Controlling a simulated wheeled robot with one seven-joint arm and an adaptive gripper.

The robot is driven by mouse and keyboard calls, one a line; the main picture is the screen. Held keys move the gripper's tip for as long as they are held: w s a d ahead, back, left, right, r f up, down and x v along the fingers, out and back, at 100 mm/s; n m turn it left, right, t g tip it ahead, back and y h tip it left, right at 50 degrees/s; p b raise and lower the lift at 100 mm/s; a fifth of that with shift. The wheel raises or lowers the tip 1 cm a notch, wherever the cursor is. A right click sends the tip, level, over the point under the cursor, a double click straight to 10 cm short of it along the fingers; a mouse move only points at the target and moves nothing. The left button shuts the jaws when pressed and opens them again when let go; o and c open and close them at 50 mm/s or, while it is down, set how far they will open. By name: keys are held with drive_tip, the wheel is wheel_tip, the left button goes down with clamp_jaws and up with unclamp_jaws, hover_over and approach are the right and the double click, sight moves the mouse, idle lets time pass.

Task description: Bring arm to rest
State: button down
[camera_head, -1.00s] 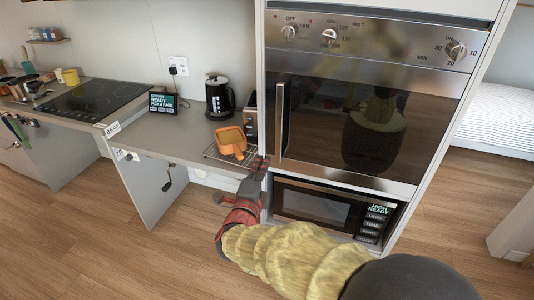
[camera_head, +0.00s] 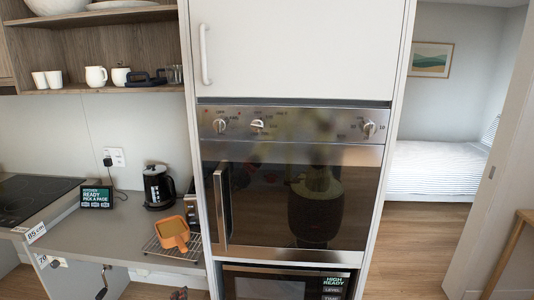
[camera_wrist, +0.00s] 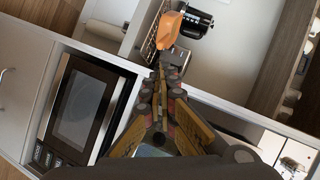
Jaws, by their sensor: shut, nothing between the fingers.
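My gripper (camera_wrist: 162,78) shows in the wrist view with its fingers together and nothing held. Its tips point toward the orange pan-like dish and the counter edge; I cannot tell the exact gap. In the head view only a small reddish part of my gripper (camera_head: 180,294) shows at the bottom edge, below the counter front. The rest of my arm is out of that view. The black crank (camera_head: 102,281) hangs at the counter front in the head view, apart from my gripper.
The orange dish (camera_head: 172,232) sits on a wire rack (camera_head: 160,250) at the counter's right end, beside the black kettle (camera_head: 157,187). The tall oven (camera_head: 285,195) and microwave (camera_head: 262,285) stand right. The microwave (camera_wrist: 82,105) is left of my gripper in the wrist view.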

drive_tip(key=s+a+f+n+g+y, duration=0.2)
drive_tip(key=s+f+n+g, duration=0.25)
drive_tip(key=s+n, duration=0.3)
drive_tip(key=s+d+r+n+g, duration=0.2)
drive_tip(key=s+d+n+g, duration=0.25)
drive_tip(key=s+d, duration=0.3)
drive_tip(key=s+d+r+h, duration=0.2)
drive_tip(key=s+d+r, duration=0.1)
drive_tip(key=d, duration=0.9)
drive_tip(key=s+d+r+m+h, duration=0.1)
drive_tip(key=d+r, duration=0.4)
drive_tip(key=d, duration=0.8)
drive_tip(key=s+d+r+t+h, duration=0.1)
drive_tip(key=s+d+r+h, duration=0.2)
drive_tip(key=d, duration=0.9)
drive_tip(key=shift+s+d+r+m+h, duration=0.3)
drive_tip(key=shift+s+r, duration=0.4)
drive_tip(key=shift+s, duration=0.3)
